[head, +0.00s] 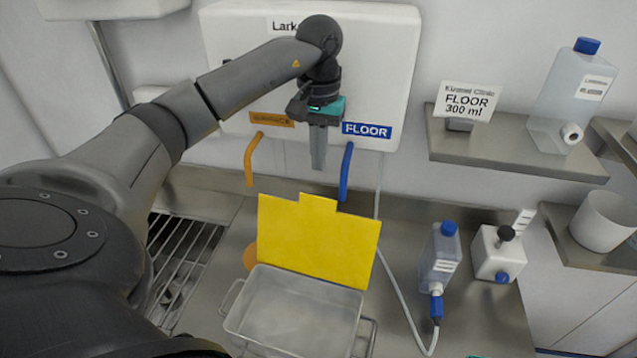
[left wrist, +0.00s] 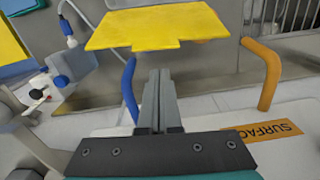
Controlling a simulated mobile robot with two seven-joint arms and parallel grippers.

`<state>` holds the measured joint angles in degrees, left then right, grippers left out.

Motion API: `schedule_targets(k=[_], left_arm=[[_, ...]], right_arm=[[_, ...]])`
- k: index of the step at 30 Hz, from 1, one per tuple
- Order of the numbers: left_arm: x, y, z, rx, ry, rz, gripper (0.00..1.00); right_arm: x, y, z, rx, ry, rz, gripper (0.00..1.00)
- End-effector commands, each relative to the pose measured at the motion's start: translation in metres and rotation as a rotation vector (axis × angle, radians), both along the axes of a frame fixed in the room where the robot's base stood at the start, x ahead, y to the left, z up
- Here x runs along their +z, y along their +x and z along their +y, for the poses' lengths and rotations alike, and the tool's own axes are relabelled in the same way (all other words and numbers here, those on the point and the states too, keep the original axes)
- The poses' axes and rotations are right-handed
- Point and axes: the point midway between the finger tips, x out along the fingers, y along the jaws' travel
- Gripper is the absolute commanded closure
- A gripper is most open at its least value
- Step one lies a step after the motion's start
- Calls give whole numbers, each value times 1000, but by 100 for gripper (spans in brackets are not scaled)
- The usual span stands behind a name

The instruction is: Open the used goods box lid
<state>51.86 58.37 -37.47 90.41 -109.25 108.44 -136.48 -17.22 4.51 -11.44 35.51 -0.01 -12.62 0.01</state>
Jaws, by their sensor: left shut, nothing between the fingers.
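The used goods box (head: 300,310) is a light metal tray with side handles on the steel counter. Its yellow lid (head: 318,240) stands up along the box's back edge, so the box's top is uncovered and its inside looks empty. The lid also shows in the left wrist view (left wrist: 160,27), beyond the fingers. My left gripper (head: 318,165) is shut and empty, pointing down above and behind the lid, apart from it. In the left wrist view my shut fingers (left wrist: 158,75) lie together. My right gripper is not in view.
A white wall unit (head: 380,60) with an orange spout (head: 252,160) and a blue spout (head: 346,172) is close behind my left gripper. A blue-capped bottle (head: 440,255) and white dispenser (head: 495,253) stand right of the box. A shelf (head: 500,148) holds a large bottle (head: 570,95).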

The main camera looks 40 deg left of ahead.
Motion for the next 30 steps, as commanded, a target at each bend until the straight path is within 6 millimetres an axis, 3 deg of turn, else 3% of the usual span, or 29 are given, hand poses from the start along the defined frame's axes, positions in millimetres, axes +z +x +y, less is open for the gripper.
schedule_targets(k=[6,12,30], left_arm=[[-39,-2,0,-1,-1,4,100],[-60,-1,-1,0,-1,1,100],[-65,3,1,-1,14,-30,100]], right_arm=[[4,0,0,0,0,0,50],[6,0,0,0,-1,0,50],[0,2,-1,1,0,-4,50]])
